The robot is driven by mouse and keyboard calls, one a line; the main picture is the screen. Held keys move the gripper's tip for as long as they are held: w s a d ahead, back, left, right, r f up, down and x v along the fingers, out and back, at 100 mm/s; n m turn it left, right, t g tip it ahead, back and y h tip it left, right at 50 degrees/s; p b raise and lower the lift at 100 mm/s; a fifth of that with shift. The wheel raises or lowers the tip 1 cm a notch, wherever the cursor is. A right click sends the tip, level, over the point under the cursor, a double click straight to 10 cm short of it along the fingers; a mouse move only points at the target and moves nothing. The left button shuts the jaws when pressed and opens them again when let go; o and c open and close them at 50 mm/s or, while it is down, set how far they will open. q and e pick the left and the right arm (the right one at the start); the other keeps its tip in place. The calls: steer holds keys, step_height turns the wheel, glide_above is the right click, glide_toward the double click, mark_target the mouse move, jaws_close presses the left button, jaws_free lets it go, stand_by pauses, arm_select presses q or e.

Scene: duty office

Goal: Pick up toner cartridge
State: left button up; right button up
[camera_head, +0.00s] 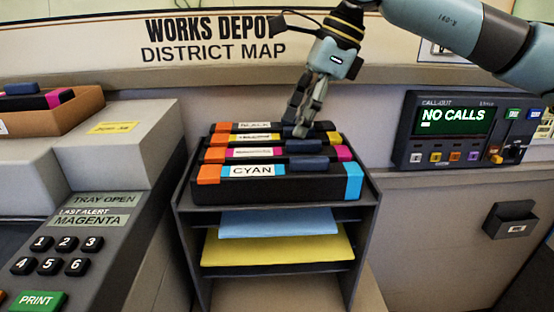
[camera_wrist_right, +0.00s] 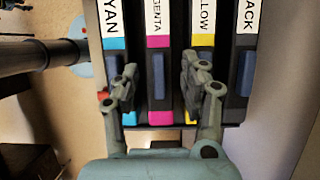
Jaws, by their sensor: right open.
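Several black toner cartridges lie side by side on top of a dark rack (camera_head: 187,192). The cyan cartridge (camera_head: 290,187) is nearest, then the magenta cartridge (camera_head: 265,153), the yellow cartridge (camera_head: 325,137) and the black cartridge (camera_head: 222,127) at the back. Each has a dark blue grip on top. My right gripper (camera_head: 299,122) comes down over the rear cartridges, open. In the right wrist view, the magenta cartridge (camera_wrist_right: 158,80) lies between its fingers. One fingertip overlaps the cyan cartridge's edge, the other the yellow cartridge. Contact cannot be told. My left gripper is not in view.
A printer (camera_head: 85,225) at left reads "TRAY OPEN" and "LAST ALERT MAGENTA". An orange box (camera_head: 80,118) on it holds a magenta-ended cartridge (camera_head: 60,97). A call-out panel (camera_head: 450,135) is on the right. Blue and yellow sheets (camera_head: 275,250) fill lower shelves.

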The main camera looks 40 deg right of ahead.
mark_target(288, 141)
steer(key=p+x, duration=0.1)
steer(key=x, duration=0.3)
steer(key=shift+a+p, duration=0.2)
steer(key=shift+p, duration=0.15)
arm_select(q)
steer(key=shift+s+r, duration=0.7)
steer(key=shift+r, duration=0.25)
arm_select(e)
steer(key=shift+w+f, duration=0.1)
steer(key=shift+f, duration=0.25)
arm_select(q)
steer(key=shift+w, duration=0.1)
arm_select(e)
jaws_close()
